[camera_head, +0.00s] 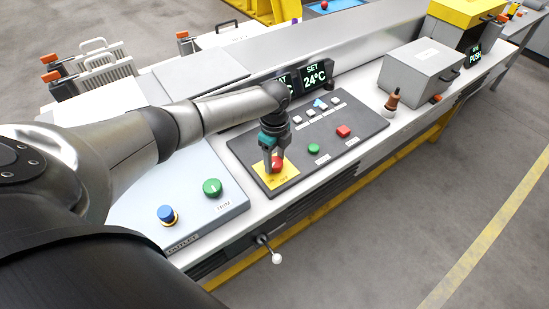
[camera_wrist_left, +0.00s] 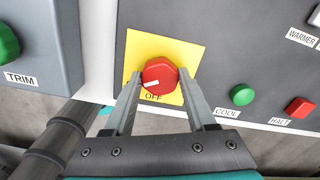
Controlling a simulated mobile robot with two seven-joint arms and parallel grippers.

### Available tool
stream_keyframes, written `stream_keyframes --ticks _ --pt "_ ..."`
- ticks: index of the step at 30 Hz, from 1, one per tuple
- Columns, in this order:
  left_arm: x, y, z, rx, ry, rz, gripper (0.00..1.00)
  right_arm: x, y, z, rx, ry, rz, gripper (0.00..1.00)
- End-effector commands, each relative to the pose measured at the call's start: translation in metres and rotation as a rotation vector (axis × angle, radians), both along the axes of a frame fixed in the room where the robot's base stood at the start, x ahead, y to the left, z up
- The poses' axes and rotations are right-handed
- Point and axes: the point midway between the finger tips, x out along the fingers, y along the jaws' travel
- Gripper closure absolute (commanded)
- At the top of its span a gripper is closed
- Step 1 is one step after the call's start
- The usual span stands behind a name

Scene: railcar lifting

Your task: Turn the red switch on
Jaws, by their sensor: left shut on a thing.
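The red switch (camera_head: 277,163) is a round knob on a yellow plate (camera_head: 288,178) at the near left end of a dark control panel. In the left wrist view, the knob (camera_wrist_left: 161,72) carries a white mark that points left and slightly down. An "OFF" label (camera_wrist_left: 153,97) shows just below it. Other lettering on the plate is hidden or too small to read. My left gripper (camera_head: 274,165) points down over the plate, its fingers on either side of the knob and shut on it. My right gripper is in neither view.
A green button (camera_head: 314,148) and a red button (camera_head: 343,131) sit right of the switch. A light panel with a green knob (camera_head: 212,187) and a blue knob (camera_head: 166,214) lies left. Displays (camera_head: 315,75) stand behind. A lever (camera_head: 272,253) protrudes from the bench front.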

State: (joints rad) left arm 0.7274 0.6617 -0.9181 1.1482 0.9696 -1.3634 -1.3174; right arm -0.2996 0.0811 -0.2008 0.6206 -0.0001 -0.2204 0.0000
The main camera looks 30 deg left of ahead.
Motion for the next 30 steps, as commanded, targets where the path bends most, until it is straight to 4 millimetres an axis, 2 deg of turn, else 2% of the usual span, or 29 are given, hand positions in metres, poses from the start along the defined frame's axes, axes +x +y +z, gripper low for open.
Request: stream_keyframes --ticks 5,6,13,23,26,30 --pt "0.0 -0.002 0.0 -0.003 0.0 -0.005 0.99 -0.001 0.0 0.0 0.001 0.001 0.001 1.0" --pt "0.0 -0.002 0.0 -0.003 0.0 -0.005 0.39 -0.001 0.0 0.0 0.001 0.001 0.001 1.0" --pt "0.0 -0.001 0.0 -0.001 0.0 -0.003 0.14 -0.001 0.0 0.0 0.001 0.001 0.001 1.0" --pt "0.0 0.0 0.005 0.0 -0.001 -0.001 0.14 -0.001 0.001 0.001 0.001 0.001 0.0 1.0" --pt "0.001 0.0 0.017 0.0 -0.002 -0.001 0.14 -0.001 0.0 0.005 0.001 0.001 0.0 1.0" --pt "0.001 0.0 0.046 0.0 -0.004 -0.003 0.14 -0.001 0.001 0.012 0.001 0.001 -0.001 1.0"
